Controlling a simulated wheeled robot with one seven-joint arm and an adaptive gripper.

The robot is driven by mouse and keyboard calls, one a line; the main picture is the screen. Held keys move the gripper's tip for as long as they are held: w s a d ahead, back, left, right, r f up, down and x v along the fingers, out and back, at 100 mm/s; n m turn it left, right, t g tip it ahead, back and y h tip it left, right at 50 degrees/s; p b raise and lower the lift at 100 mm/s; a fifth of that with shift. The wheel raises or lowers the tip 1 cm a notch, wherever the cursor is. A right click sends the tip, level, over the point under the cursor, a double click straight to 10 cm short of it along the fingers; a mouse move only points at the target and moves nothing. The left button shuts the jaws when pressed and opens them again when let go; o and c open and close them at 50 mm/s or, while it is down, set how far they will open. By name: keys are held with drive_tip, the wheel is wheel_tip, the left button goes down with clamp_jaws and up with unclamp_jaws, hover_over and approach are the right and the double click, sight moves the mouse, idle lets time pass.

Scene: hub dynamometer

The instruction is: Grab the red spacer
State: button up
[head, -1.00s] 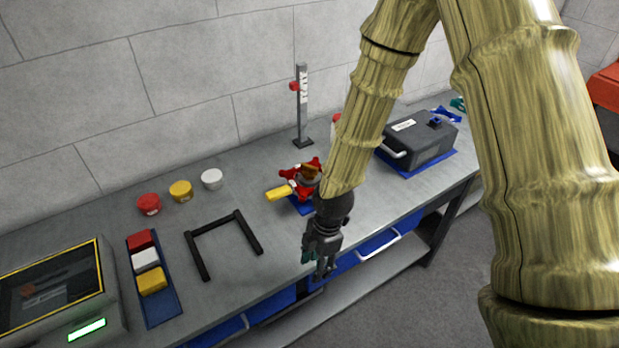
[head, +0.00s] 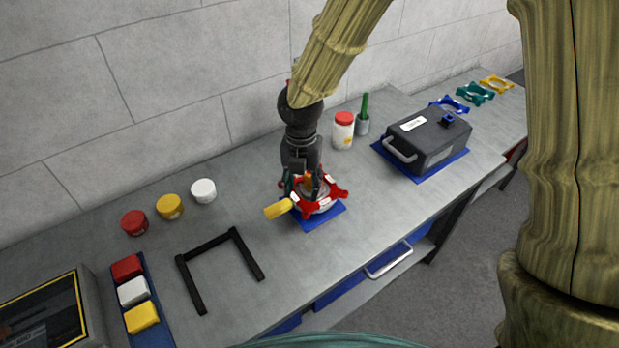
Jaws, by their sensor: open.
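The red spacer (head: 338,192), a lobed red ring with white marks, sits on a fixture over a small blue mat (head: 325,219) on the bench. A yellow handle (head: 277,209) sticks out to its left. My gripper (head: 302,187) points down at the red spacer from behind and above, with its fingers apart. The fingertips overlap the spacer's back left part in the picture; I cannot tell whether they touch it. An orange-brown piece (head: 309,179) shows between the fingers. The gripper hides part of the spacer.
A black U-shaped frame (head: 190,284) lies to the left. A dark case (head: 430,139) stands on the right, with blue (head: 450,104), teal (head: 475,93) and yellow (head: 497,84) spacers beyond. A red-lidded jar (head: 343,133) stands behind. Bench front is clear.

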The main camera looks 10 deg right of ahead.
drive_tip(key=p, duration=0.1)
hover_over(305, 216)
drive_tip(key=shift+w+a+f, duration=0.1)
drive_tip(key=shift+w+f, duration=0.1)
drive_tip(key=shift+f, duration=1.2)
drive_tip(key=shift+w+a+f, duration=0.1)
drive_tip(key=shift+w+f, duration=0.05)
drive_tip(key=shift+f, duration=1.2)
drive_tip(key=shift+s+d+f+p, duration=0.15)
drive_tip(key=shift+s+f+p, duration=0.1)
drive_tip(key=shift+f+p, duration=0.3)
drive_tip(key=shift+d+f+p, duration=0.1)
drive_tip(key=shift+f+p, duration=0.6)
drive_tip(key=shift+f, duration=1.35)
drive_tip(key=shift+c, duration=0.2)
clamp_jaws()
